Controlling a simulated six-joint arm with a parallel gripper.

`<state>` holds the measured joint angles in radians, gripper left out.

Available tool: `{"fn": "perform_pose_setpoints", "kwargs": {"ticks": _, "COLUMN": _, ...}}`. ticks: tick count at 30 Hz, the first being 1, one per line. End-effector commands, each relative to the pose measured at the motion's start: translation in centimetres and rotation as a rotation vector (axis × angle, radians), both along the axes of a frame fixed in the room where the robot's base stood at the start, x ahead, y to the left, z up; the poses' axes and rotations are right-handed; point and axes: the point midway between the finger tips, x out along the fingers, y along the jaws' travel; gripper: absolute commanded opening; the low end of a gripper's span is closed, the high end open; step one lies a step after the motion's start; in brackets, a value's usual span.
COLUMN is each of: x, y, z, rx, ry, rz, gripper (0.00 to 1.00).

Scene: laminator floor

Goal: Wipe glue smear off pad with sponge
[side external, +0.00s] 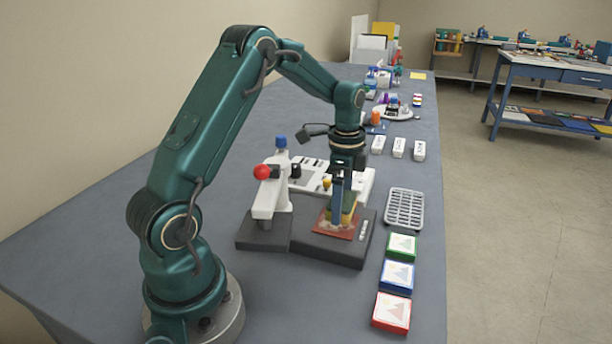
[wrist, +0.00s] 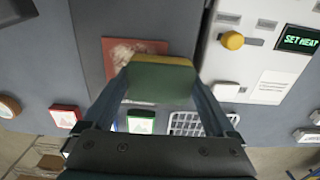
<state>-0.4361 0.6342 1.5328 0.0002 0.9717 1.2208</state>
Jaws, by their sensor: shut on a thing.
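My gripper (side external: 342,215) points down over the dark base (side external: 310,250) and is shut on the sponge. The sponge (wrist: 160,82) is a block with a yellow edge and a green face, held between both fingers; it also shows in the side view (side external: 351,212). The pad (side external: 325,231) is a flat reddish-brown square on the dark base. In the wrist view the pad (wrist: 110,45) carries a pale, whitish glue smear (wrist: 127,50). The sponge hides the pad's lower right part there. It is at or just above the pad; I cannot tell whether they touch.
A white press with a red knob (side external: 262,172) stands left of the gripper. A white panel with a yellow knob (wrist: 232,40) and green-lettered display (wrist: 298,40) is close by. A wire rack (side external: 404,208) and green (side external: 401,246), blue (side external: 396,276) and red (side external: 391,312) cards lie along the right edge.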

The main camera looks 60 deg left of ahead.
Motion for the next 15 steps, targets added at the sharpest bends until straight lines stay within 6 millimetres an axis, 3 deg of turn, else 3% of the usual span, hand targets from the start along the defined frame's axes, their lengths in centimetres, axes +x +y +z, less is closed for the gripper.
{"fn": "perform_pose_setpoints", "kwargs": {"ticks": 15, "x": -3.4, "y": -3.4, "z": -0.1, "rx": -0.003, "ry": 0.004, "rz": -0.003, "gripper": 0.39}}
